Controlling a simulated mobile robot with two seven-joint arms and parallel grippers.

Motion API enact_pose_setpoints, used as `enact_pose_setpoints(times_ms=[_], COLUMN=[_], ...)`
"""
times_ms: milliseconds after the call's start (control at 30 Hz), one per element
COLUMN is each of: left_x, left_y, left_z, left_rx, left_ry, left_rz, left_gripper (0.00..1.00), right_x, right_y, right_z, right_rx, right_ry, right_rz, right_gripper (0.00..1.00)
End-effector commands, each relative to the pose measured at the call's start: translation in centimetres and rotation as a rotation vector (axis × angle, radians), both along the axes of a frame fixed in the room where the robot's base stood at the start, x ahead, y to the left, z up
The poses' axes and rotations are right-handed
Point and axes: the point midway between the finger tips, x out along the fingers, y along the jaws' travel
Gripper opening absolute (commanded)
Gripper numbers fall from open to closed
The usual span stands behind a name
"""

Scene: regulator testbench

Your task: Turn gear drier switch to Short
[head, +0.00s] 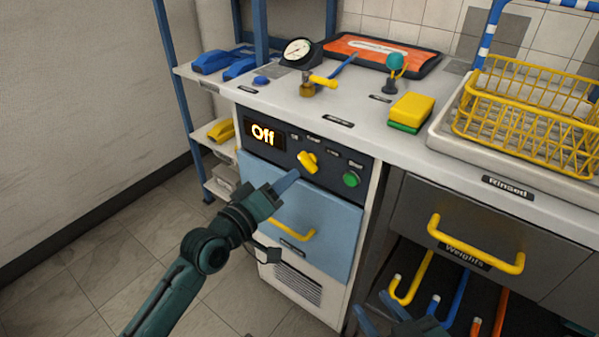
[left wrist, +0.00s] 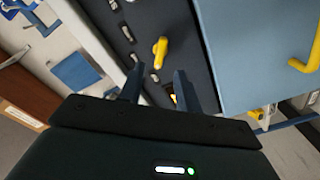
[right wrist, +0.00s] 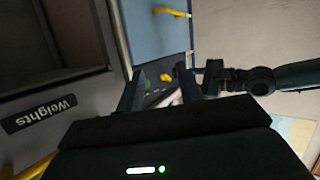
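The gear drier has a dark control panel with a yellow switch knob (head: 308,161), a lit display reading "Off" (head: 265,135) and a green button (head: 351,179). The labels above the knob are too small to read surely. My left gripper (head: 286,182) is just in front of the panel, left of and below the knob. In the left wrist view the fingers (left wrist: 157,88) are apart, with the knob (left wrist: 160,50) beyond their tips and nothing held. My right gripper (head: 375,312) is low at the bottom of the head view; its fingers (right wrist: 160,92) are apart and empty.
The drier's blue door with a yellow handle (head: 291,231) lies below the panel. A grey drawer labelled Weights (head: 480,228) is to the right. The counter holds a gauge (head: 299,52), a sponge (head: 411,110) and a yellow rack (head: 520,115). Floor at left is clear.

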Motion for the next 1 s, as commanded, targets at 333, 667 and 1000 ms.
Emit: enact_pose_setpoints(times_ms=[333, 667, 1000], left_x=[4.1, 4.6, 4.6], left_y=[-3.1, -3.4, -3.3], left_z=[-0.1, -0.1, 0.0], left_rx=[0.000, 0.002, 0.001], left_ry=[0.000, 0.001, 0.000], left_rz=[-0.001, 0.000, -0.001], left_gripper=[0.34, 0.34, 0.10], right_x=[0.4, 0.5, 0.5], right_y=[0.2, 0.2, 0.2], right_z=[-0.1, 0.0, 0.0], right_rx=[0.005, 0.005, 0.006], right_ry=[-0.080, -0.090, -0.091], right_rz=[0.003, 0.002, 0.003], right_gripper=[0.36, 0.36, 0.36])
